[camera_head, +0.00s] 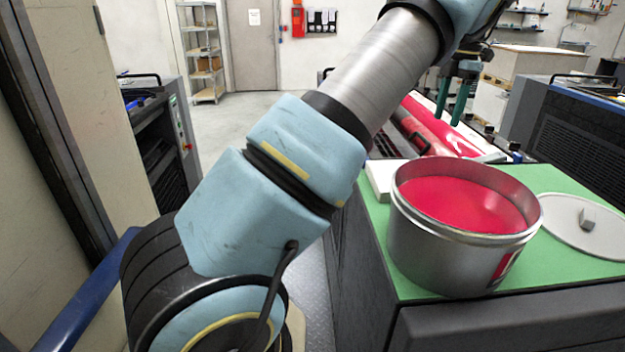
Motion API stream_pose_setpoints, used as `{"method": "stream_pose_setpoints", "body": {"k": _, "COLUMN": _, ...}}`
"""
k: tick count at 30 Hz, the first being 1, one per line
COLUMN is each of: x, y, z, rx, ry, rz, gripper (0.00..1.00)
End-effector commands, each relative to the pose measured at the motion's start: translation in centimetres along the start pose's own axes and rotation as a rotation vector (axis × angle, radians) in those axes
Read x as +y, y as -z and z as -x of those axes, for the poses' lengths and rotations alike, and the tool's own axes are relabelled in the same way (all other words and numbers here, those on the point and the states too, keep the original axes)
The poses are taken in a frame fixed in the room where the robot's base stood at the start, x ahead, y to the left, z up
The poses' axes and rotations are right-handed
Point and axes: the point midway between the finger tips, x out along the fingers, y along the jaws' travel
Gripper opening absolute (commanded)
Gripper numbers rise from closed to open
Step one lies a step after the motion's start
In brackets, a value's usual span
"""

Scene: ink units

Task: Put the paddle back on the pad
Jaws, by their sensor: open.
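My gripper (449,118) is at the upper right, pointing down, its two teal fingers apart with nothing seen between them. It is above or in front of the red inked rollers, behind the metal ink tin. I cannot make out the paddle for sure; a small dark curved piece (418,143) by the red rollers is too unclear to name. A white block (379,181), possibly the pad, lies on the green top left of the tin, partly hidden by the tin and my arm.
The open tin (440,245) of red ink stands on the green-topped cabinet (570,272). Its round lid (597,232) lies to the right. The red-inked rollers (440,132) are behind. Another dark machine (575,125) stands at the right. A floor aisle (230,125) is open at the left.

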Motion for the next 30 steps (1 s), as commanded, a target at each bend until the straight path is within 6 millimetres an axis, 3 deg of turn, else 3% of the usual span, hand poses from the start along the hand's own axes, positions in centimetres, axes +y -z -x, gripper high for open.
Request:
{"method": "stream_pose_setpoints", "body": {"k": 3, "x": 3.9, "y": 5.7, "z": -1.1, "rx": -0.037, "ry": 0.019, "rz": -0.133, "gripper": 0.59}}
{"method": "stream_pose_setpoints", "body": {"k": 6, "x": 6.2, "y": 11.5, "z": -2.8, "rx": -0.074, "ry": 0.016, "rz": -0.324, "gripper": 0.59}}
{"method": "stream_pose_setpoints", "body": {"k": 11, "x": 6.6, "y": 20.3, "z": -5.7, "rx": -0.113, "ry": -0.024, "rz": -0.683, "gripper": 0.59}}
{"method": "stream_pose_setpoints", "body": {"k": 16, "x": 3.6, "y": 28.7, "z": -8.8, "rx": -0.111, "ry": -0.099, "rz": -1.108, "gripper": 0.59}}
{"method": "stream_pose_setpoints", "body": {"k": 21, "x": -1.5, "y": 35.4, "z": -11.6, "rx": -0.056, "ry": -0.18, "rz": -1.542, "gripper": 0.59}}
{"method": "stream_pose_setpoints", "body": {"k": 25, "x": -4.9, "y": 38.6, "z": -13.2, "rx": -0.001, "ry": -0.22, "rz": -1.797, "gripper": 0.59}}
{"method": "stream_pose_setpoints", "body": {"k": 30, "x": -7.2, "y": 40.4, "z": -14.2, "rx": 0.043, "ry": -0.24, "rz": -1.965, "gripper": 0.59}}
